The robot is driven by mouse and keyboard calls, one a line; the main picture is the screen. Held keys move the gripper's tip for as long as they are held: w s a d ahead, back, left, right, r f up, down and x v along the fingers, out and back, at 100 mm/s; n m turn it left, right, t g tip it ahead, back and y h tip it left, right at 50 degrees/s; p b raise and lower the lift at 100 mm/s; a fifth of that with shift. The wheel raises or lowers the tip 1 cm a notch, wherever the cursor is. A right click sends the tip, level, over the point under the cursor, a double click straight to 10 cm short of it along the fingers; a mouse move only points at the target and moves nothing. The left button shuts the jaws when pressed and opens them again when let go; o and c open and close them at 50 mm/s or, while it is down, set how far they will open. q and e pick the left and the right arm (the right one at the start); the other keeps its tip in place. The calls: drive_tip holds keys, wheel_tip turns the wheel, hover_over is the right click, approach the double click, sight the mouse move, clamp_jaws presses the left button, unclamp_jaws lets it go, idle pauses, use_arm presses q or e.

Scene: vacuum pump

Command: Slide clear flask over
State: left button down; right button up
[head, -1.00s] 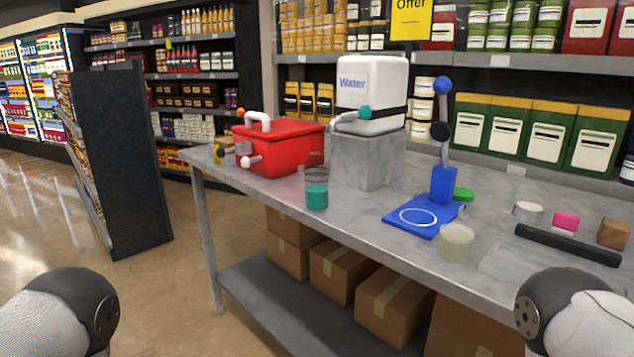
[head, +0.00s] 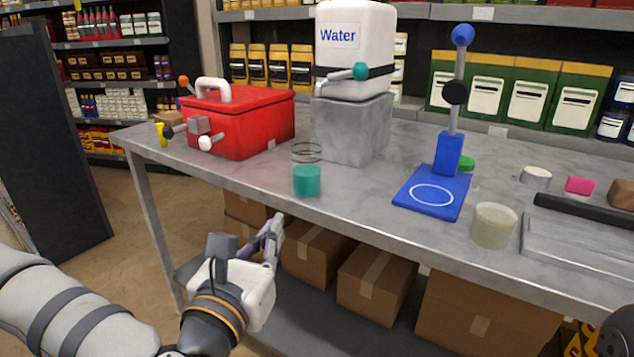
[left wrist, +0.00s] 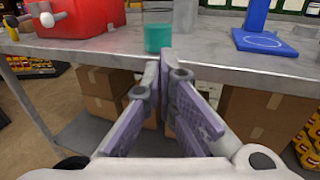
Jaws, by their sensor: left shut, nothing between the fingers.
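A clear flask (head: 306,178) with teal liquid in its lower part stands upright near the front edge of the grey table, in front of the grey block. It also shows in the left wrist view (left wrist: 158,34), beyond my fingers at the table's edge. My left gripper (head: 276,228) is shut and empty. It is in front of the table, lower than the flask and apart from it. Its closed fingers (left wrist: 164,72) point toward the table edge in the left wrist view. My right gripper is not in view; only a dark part of my right arm shows at the lower right corner.
A red box (head: 240,125) with a white handle stands left of the flask. A white water tank (head: 356,45) sits on a grey block (head: 350,128) behind it. A blue stand (head: 432,192) and a cloudy beaker (head: 493,226) are to the right. Cardboard boxes (head: 375,283) lie below.

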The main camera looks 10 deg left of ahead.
use_arm(q)
approach(305, 180)
drive_tip(key=w, duration=0.7)
drive_tip(key=shift+b, duration=0.35)
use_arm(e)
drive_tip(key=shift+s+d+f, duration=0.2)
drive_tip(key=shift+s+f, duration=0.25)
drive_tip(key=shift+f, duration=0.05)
